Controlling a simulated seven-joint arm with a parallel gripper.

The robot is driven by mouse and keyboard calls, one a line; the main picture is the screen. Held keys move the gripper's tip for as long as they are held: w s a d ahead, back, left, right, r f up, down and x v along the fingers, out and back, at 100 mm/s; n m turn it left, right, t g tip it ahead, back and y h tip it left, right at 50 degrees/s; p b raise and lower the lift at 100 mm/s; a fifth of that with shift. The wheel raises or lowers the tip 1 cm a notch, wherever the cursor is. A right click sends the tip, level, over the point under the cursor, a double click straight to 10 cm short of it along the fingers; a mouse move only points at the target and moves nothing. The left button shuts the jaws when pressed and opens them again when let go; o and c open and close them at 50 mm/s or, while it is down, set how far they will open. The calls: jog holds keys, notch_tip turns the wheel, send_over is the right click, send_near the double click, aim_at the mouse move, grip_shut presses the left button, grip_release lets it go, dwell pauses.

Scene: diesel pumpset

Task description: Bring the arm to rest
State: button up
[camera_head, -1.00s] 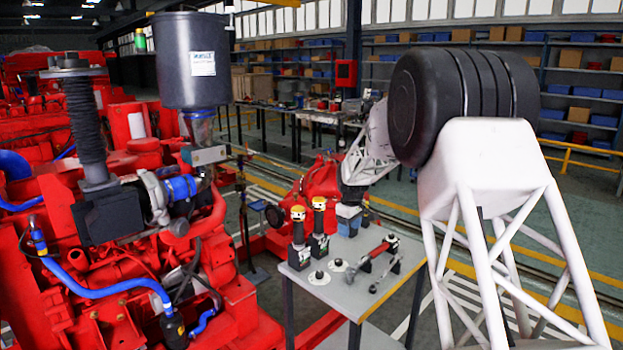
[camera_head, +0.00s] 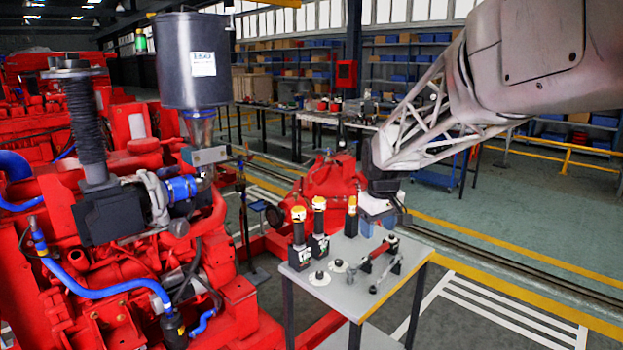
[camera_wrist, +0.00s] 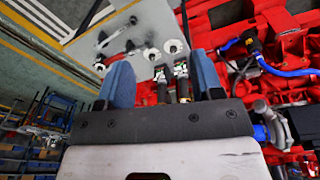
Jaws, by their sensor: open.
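My gripper (camera_head: 379,226) hangs above the far right part of the small grey table (camera_head: 343,294), with blue fingers pointing down. In the wrist view my gripper (camera_wrist: 163,80) has its two blue fingers spread apart, and nothing is held between them. My arm reaches in from the upper right of the head view.
A red-handled tool (camera_head: 373,257) and round white discs (camera_head: 319,278) lie on the table. The red diesel engine (camera_head: 100,250) fills the left side, with a grey canister (camera_head: 191,62) above it. The floor (camera_head: 520,235) right of the table is open.

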jog(key=s+d+f+m+t, duration=0.1)
jog(key=s+m, duration=0.4)
jog(key=s, duration=3.2)
jog(key=shift+d+f+m, duration=0.4)
jog(key=shift+d+f, duration=0.2)
jog(key=shift+d, duration=0.1)
